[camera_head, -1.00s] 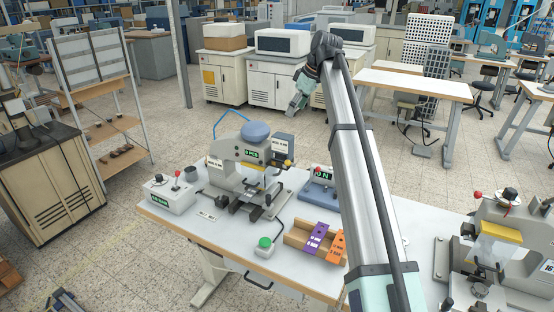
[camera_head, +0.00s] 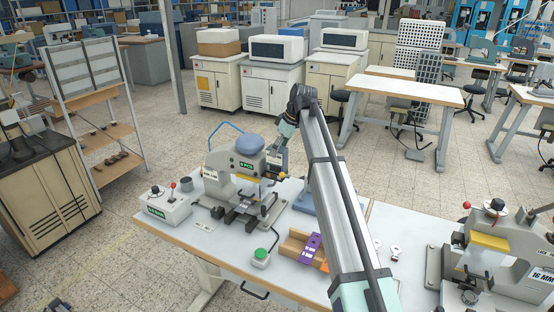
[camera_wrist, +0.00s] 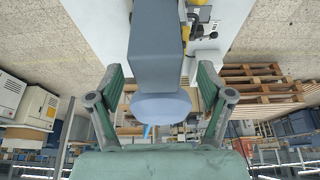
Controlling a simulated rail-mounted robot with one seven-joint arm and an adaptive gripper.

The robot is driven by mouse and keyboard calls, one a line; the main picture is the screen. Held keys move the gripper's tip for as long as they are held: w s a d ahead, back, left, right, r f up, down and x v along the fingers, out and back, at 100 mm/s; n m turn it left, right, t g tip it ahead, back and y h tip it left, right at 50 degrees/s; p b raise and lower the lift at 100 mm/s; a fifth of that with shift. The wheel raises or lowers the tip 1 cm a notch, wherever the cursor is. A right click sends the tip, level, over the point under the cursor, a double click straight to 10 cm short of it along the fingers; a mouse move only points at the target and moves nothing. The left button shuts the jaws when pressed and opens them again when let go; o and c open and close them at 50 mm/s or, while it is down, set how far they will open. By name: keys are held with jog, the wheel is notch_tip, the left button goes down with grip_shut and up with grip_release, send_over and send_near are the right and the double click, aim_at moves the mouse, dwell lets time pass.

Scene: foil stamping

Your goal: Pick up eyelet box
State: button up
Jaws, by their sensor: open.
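My gripper (camera_head: 279,155) is open and empty in the head view, beside the upper right of the eyelet press (camera_head: 240,165). In the wrist view my gripper (camera_wrist: 160,72) has its fingers spread, with the press's blue-grey body and round blue top (camera_wrist: 160,107) showing between and beyond them. No box marked as the eyelet box can be made out. A wooden tray (camera_head: 290,245) with a purple and an orange labelled piece lies on the table right of the press. My arm hides part of it.
A control box (camera_head: 165,210) with a red-knobbed lever stands left of the press. A green button box (camera_head: 261,258) sits at the front. Small round pieces (camera_head: 396,251) lie right of my arm. Another press (camera_head: 490,255) stands at far right, with bare table before it.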

aim_at(277, 162)
jog(key=shift+p+x, duration=1.3)
jog(key=shift+x, duration=1.25)
jog(key=shift+w, duration=0.1)
jog(key=c, duration=1.5)
